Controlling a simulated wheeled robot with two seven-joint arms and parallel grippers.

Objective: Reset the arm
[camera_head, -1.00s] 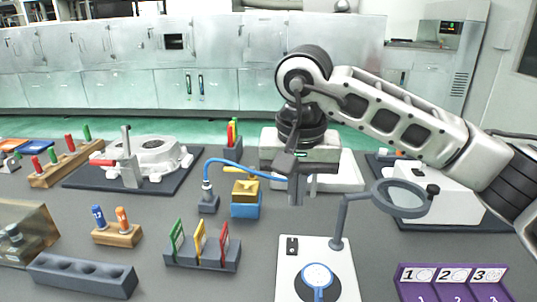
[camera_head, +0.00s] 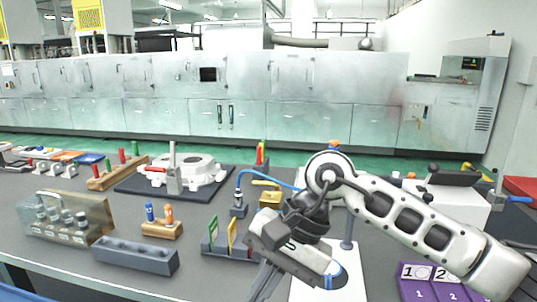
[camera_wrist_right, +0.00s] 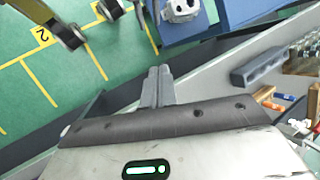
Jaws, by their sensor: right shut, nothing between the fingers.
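My right arm comes in from the right in the head view. Its gripper (camera_head: 262,284) points down and left over the front of the dark table (camera_head: 205,280). In the right wrist view the two fingers of this gripper (camera_wrist_right: 158,84) lie together, shut with nothing between them. They show against the table's front edge and the green floor. My left gripper is in neither view.
Near the gripper stand the card rack (camera_head: 228,252), a grey block with hollows (camera_head: 136,256) and a wooden block with two small bottles (camera_head: 161,229). A white casting (camera_head: 203,172) lies behind. A purple numbered stand (camera_head: 425,290) is at the right.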

